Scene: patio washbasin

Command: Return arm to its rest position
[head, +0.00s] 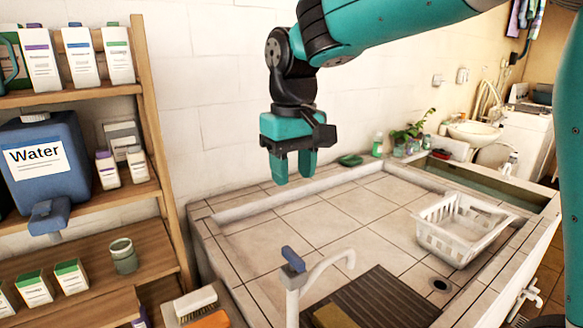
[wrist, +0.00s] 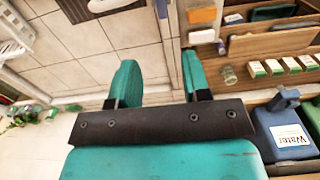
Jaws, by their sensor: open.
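My gripper (head: 293,165) hangs from my teal arm above the back left part of the tiled washbasin counter (head: 330,222) in the head view, fingers pointing down. In the wrist view my gripper (wrist: 157,80) shows its two teal fingers apart, with nothing between them. Tiles and the counter's edge show beyond the fingers there.
A wooden shelf (head: 160,130) with a blue water container (head: 45,160), boxes and a jar (head: 123,256) stands at left. A white faucet (head: 318,270), a dark slatted mat (head: 385,300) and a white basket (head: 460,228) are on the counter. Plants (head: 408,138) stand at the back.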

